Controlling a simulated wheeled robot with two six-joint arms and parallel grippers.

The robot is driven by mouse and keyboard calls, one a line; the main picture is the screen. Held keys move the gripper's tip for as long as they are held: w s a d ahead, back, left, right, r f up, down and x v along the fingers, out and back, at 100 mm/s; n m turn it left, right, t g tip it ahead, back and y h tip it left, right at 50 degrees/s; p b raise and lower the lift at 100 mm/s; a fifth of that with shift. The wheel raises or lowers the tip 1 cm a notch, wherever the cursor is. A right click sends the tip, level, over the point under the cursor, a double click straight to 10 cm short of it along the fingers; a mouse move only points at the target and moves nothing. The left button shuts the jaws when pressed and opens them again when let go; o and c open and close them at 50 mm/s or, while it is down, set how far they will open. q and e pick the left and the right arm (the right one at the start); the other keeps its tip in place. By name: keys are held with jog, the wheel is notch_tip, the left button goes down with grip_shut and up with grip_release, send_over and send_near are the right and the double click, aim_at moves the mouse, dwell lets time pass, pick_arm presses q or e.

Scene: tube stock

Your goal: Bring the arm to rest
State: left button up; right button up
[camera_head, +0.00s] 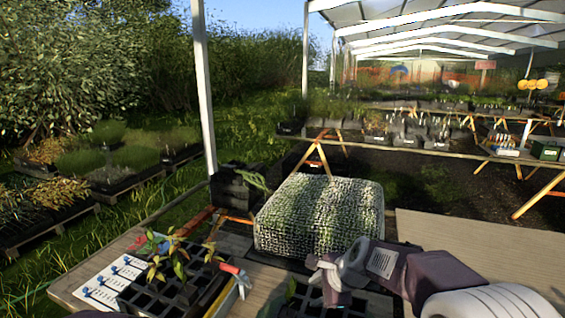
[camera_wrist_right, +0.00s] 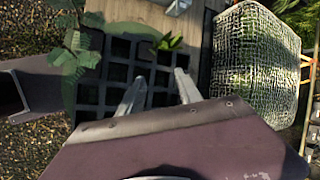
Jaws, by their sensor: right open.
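My right arm comes in from the right of the head view. Its gripper (camera_head: 318,278) is above a black cell tray (camera_head: 300,305) at the front of the bench. In the right wrist view the two pale fingers (camera_wrist_right: 158,92) are apart, with nothing between them. Below them is the cell tray (camera_wrist_right: 88,95), with a small green seedling (camera_wrist_right: 167,43) near its right side. A larger leafy plant (camera_wrist_right: 72,45) shows at its upper left. My left gripper does not show clearly in either view.
A mesh-covered block (camera_head: 320,215) stands just behind the right gripper. At the left are a second cell tray (camera_head: 170,292) with seedlings, white labels (camera_head: 100,285) and a red-handled tool (camera_head: 236,275). Bare board (camera_head: 480,245) lies at the right.

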jog(key=s+d+f+n+g+h, duration=0.1)
jog(key=s+d+f+n, duration=0.2)
jog(key=s+n, duration=0.2)
jog(key=s+d+f+n+g+h, duration=0.1)
jog(key=s+d+f+n+g, duration=0.1)
jog(key=s+n, duration=0.4)
jog(key=s+d+f+n+g+h, duration=0.1)
jog(key=s+d+f+n, duration=0.3)
jog(key=s, duration=0.5)
jog(key=shift+s+f+n, duration=0.3)
jog(key=shift+f+n, duration=0.55)
jog(key=shift+n, duration=0.15)
